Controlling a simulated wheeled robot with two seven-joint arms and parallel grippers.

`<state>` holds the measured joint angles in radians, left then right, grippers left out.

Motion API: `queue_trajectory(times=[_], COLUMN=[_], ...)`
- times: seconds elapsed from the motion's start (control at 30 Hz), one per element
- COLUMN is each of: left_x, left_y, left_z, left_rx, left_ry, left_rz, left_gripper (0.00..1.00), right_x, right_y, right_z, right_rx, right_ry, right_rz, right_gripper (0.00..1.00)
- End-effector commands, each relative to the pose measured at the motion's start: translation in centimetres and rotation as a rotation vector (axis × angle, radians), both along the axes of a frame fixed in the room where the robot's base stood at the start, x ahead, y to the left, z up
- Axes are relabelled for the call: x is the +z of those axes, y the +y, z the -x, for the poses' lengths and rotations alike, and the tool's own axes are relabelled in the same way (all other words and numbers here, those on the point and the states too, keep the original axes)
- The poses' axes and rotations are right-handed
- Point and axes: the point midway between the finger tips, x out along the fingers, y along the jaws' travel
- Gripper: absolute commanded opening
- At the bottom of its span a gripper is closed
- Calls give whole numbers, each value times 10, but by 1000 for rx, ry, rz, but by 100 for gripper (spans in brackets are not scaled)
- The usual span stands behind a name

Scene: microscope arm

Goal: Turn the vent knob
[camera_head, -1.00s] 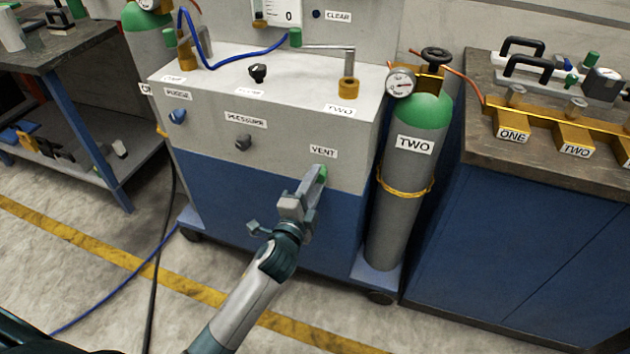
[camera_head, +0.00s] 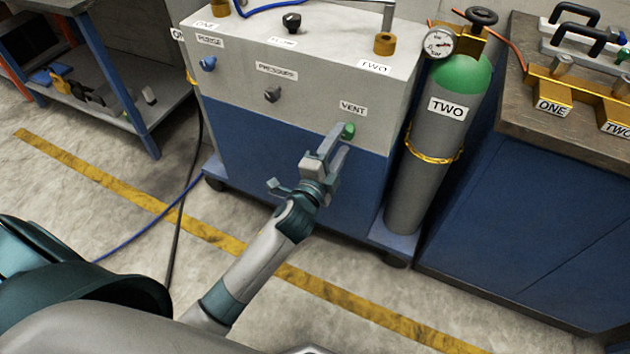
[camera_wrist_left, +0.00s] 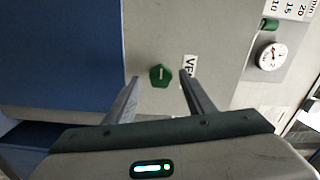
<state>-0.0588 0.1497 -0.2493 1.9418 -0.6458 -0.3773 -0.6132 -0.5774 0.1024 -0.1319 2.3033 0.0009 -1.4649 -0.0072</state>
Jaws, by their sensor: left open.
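The vent knob (camera_head: 348,131) is small and green, on the front of the grey and blue cabinet (camera_head: 330,68), just below the VENT label (camera_head: 353,108). In the left wrist view the knob (camera_wrist_left: 161,76) shows a pale mark line and lies ahead of the space between the fingers. My left gripper (camera_head: 335,143) is open, its fingertips just short of the knob in the left wrist view (camera_wrist_left: 158,84). Nothing is between the fingers, and whether a fingertip touches the knob I cannot tell. My right gripper is not in view.
A green-topped gas cylinder (camera_head: 438,135) stands right of the cabinet. A workbench (camera_head: 560,140) is further right. Hoses lie on the floor at left.

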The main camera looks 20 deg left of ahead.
Motion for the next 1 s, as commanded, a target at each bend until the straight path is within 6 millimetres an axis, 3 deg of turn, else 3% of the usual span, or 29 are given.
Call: queue_trajectory(times=[0.7,1.0], left_x=[-1,-1], left_y=[4,6], left_z=[126,152], left_rx=[1,2], left_ry=[3,2], left_rz=[1,1], left_gripper=[49,49], right_x=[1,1], right_y=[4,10], right_z=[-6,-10], right_rx=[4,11], right_ry=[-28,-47], right_rz=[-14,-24], right_gripper=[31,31])
